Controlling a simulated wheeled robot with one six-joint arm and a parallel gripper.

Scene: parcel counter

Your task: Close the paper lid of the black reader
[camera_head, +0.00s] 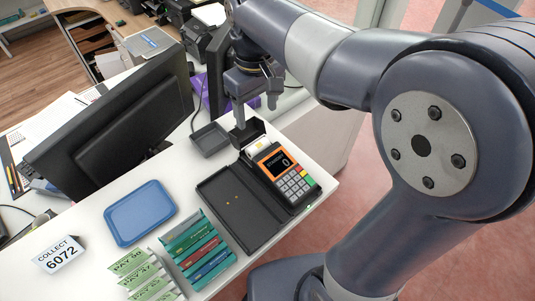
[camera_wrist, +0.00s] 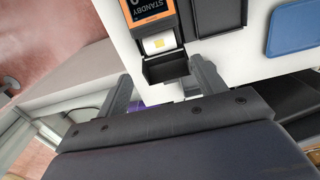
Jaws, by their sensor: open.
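The black reader (camera_head: 287,178), with an orange-framed display and a keypad, lies on the white counter. Its paper lid (camera_head: 247,132) stands open at the far end, and the white paper roll (camera_head: 258,148) is exposed. In the wrist view the reader's display (camera_wrist: 150,10), roll (camera_wrist: 158,43) and dark open lid (camera_wrist: 166,69) show at top centre. My gripper (camera_head: 255,111) is open and empty, just beyond the lid. In the wrist view its fingers (camera_wrist: 160,70) are spread either side of the lid. Whether a finger touches the lid I cannot tell.
A black open case (camera_head: 238,210) lies beside the reader. A small dark tray (camera_head: 210,140) sits left of the lid. A blue tray (camera_head: 140,212), a teal card rack (camera_head: 198,248), a monitor (camera_head: 110,125) and a COLLECT sign (camera_head: 59,254) stand further left. The counter edge is close on the right.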

